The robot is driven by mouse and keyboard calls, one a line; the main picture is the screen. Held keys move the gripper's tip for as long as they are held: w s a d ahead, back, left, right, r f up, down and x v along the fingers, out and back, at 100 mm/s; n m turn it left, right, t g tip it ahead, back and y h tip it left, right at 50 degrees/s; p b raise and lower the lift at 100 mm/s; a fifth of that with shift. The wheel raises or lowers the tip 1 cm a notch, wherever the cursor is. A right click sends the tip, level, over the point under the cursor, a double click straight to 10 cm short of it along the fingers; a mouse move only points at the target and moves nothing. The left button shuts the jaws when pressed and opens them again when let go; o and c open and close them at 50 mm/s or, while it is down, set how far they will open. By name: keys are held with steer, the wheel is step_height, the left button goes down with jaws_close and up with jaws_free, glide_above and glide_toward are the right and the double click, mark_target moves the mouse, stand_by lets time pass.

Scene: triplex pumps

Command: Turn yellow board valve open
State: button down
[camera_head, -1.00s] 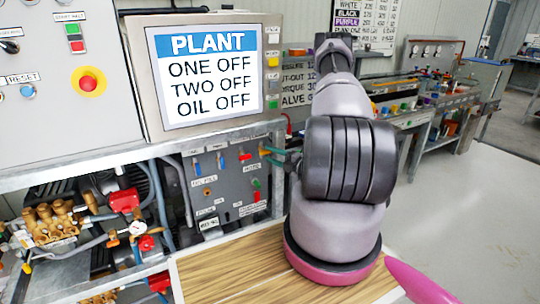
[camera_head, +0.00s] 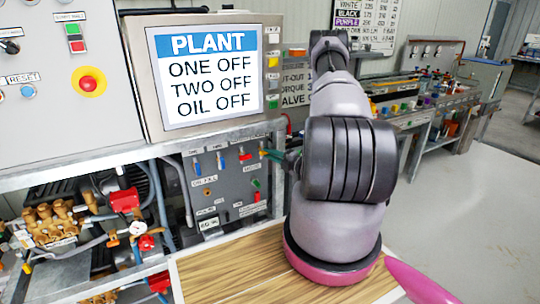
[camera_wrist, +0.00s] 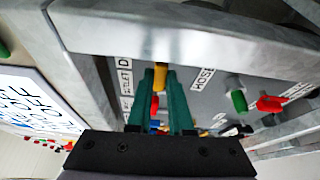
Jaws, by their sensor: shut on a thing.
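The yellow board valve handle (camera_wrist: 160,76) shows in the wrist view between the green fingers of my gripper (camera_wrist: 161,82). The fingers are shut on it, and its lower part is partly covered by them. In the head view the green fingertips of my gripper (camera_head: 268,154) reach the upper right of the grey valve board (camera_head: 228,185). My arm and the small size there keep me from making out the yellow handle in that view.
A green handle (camera_wrist: 238,100) and a red handle (camera_wrist: 270,103) sit on the board to the right of my fingers. A metal frame rail (camera_wrist: 190,42) runs close across the wrist view. A "PLANT" screen (camera_head: 205,75) stands above the board. A wooden bench top (camera_head: 235,270) lies below.

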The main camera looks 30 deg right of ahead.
steer(key=shift+s+a+r+n+g+h, duration=0.15)
steer(key=shift+n+g+h, duration=0.3)
steer(key=shift+n+h, duration=1.2)
steer(key=shift+w+a+r+n+g+h, duration=0.15)
steer(key=shift+n+g+h, duration=0.4)
steer(key=shift+n, duration=2.15)
steer(key=shift+s+a+r+n+g+h, duration=0.15)
steer(key=shift+n+g+h, duration=0.25)
steer(key=shift+n+h, duration=1.3)
steer(key=shift+n+y, duration=0.4)
steer(key=shift+n, duration=0.15)
steer(key=c, duration=0.8)
jaws_free()
